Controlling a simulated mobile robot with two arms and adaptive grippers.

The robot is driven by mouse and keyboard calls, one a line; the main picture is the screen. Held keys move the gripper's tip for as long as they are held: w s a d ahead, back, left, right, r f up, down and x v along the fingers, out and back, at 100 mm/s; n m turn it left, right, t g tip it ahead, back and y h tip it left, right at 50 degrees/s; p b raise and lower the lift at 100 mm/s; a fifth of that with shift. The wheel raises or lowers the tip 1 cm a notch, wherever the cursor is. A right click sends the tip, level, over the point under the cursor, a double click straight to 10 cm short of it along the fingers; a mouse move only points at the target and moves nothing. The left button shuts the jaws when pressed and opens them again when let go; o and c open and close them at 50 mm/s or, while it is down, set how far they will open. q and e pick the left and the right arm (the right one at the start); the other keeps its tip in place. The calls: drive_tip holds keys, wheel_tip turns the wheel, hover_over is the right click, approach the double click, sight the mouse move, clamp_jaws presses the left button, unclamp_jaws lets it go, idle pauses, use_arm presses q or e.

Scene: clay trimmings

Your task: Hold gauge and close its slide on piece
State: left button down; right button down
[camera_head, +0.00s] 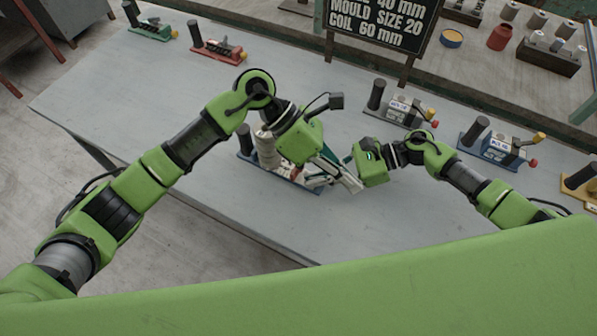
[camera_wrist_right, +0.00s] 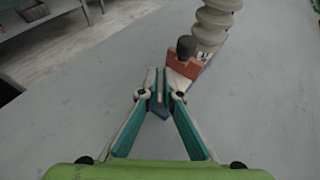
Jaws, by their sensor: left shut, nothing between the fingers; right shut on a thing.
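The gauge (camera_head: 288,181) lies on the grey table, with a blue base and a dark upright post at its left end. A pale ribbed clay piece (camera_head: 265,151) stands on it; it also shows in the right wrist view (camera_wrist_right: 214,22). A red slide block (camera_wrist_right: 184,70) with a dark knob sits between the piece and my right gripper. My right gripper (camera_wrist_right: 160,88) is shut at the gauge's near end; the exact part held is hard to make out. My left gripper (camera_head: 351,182) is shut and empty, just right of the gauge. Its arm partly hides the gauge.
Other gauges stand along the table: green (camera_head: 152,31), red (camera_head: 217,50), grey (camera_head: 400,109) and blue (camera_head: 499,151). A black sign (camera_head: 375,28) stands behind. The table's front left is clear, up to its edge.

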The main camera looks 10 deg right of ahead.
use_arm(q)
drive_tip(key=a+f+n+t+h, duration=0.3)
drive_tip(key=a+n+t, duration=0.1)
drive_tip(key=n, duration=0.3)
drive_tip(key=w+a+f+n+t+h, duration=0.1)
drive_tip(key=a+f+n+t+h, duration=0.2)
drive_tip(key=a+n, duration=0.3)
drive_tip(key=a+f+n+t+h, duration=0.2)
drive_tip(key=a+n+t, duration=0.2)
drive_tip(key=n, duration=0.5)
drive_tip(key=shift+w+a+f+t+h, duration=0.2)
drive_tip(key=shift+a, duration=0.25)
drive_tip(key=shift+w+a+f+t+h, duration=0.2)
drive_tip(key=shift+a, duration=0.25)
drive_tip(key=x, duration=1)
drive_tip(key=shift+w+d, duration=0.1)
drive_tip(key=shift+w+a+f, duration=0.1)
drive_tip(key=shift+w+a, duration=0.85)
drive_tip(key=shift+w, duration=0.05)
drive_tip(key=shift+w+a, duration=0.45)
drive_tip(key=shift+w, duration=0.05)
